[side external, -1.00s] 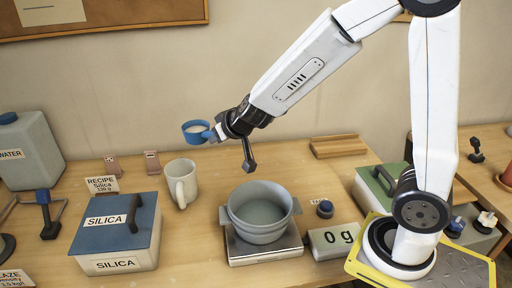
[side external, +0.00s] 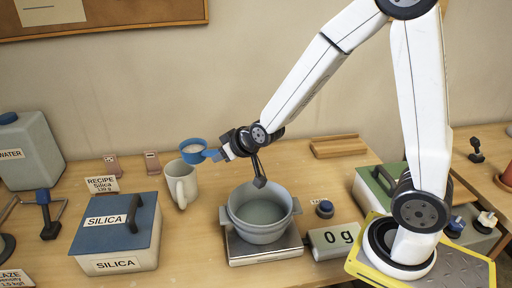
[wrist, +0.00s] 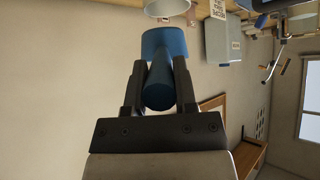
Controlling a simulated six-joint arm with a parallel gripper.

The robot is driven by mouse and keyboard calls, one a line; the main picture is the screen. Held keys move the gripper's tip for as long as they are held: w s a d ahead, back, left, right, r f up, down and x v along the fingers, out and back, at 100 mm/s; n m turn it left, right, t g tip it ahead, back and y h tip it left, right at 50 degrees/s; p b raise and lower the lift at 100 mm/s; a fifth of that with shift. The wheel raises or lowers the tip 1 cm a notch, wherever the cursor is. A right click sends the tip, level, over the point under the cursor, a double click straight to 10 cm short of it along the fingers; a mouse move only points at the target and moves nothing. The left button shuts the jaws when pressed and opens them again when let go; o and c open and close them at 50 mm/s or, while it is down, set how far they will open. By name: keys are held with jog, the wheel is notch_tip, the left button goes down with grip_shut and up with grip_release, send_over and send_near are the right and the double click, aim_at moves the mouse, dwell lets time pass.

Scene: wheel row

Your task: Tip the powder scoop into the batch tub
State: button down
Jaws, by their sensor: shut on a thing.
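The blue powder scoop (side external: 193,150) is held upright in the air, with pale powder showing in its cup. In the wrist view the scoop (wrist: 164,44) extends away from between the two dark fingers of my gripper (wrist: 159,88). The grey batch tub (side external: 262,216) stands on a scale (side external: 264,250), to the right of and below the scoop. The tub's visible inside looks empty. The scale display (side external: 336,240) reads 0 g.
A white mug (side external: 181,184) stands between the lidded silica box (side external: 117,232) and the tub. A recipe card (side external: 102,184) stands behind the box. A water container (side external: 28,150) is at far left. A wooden tray (side external: 338,146) lies at the back right.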

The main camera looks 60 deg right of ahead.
jog(key=shift+s+a+f, duration=0.2)
jog(key=shift+s+f, duration=0.1)
jog(key=shift+f, duration=0.2)
jog(key=shift+r, duration=0.1)
